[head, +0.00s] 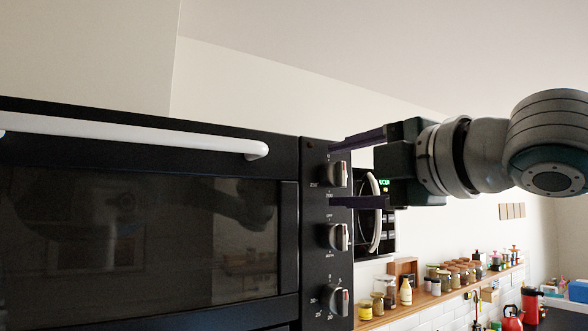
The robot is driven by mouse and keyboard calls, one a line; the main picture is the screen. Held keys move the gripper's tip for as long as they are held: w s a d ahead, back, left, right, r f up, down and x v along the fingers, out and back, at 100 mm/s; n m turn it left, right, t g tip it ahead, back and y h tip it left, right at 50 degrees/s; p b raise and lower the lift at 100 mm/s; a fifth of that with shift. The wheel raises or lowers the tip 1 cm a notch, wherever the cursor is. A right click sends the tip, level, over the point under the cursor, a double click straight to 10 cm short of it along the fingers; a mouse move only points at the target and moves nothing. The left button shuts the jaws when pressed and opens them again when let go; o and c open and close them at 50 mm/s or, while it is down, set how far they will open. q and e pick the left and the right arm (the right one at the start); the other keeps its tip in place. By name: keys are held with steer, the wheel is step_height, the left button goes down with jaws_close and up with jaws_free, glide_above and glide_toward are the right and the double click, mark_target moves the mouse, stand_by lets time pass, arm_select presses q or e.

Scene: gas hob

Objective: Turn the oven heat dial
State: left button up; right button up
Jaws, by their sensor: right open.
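A black oven (150,122) with a dark glass door fills the left of the head view. Its right-hand control strip carries three silver dials in a column. The top dial (337,174) has small markings that seem to read 250 and 200, so it looks like the heat dial. My right gripper (332,174) comes in from the right, open, with one dark finger above the top dial and one below it. The dial sits between the fingers with gaps visible; contact cannot be told. My left gripper is not in view.
The middle dial (335,237) is just below the lower finger, and the bottom dial (335,300) is lower still. A white door handle (130,132) juts out at left. A microwave (376,235) with a green display is behind my gripper. A shelf of jars (450,290) is at lower right.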

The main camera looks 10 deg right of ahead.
steer(key=shift+c, duration=0.4)
jaws_close()
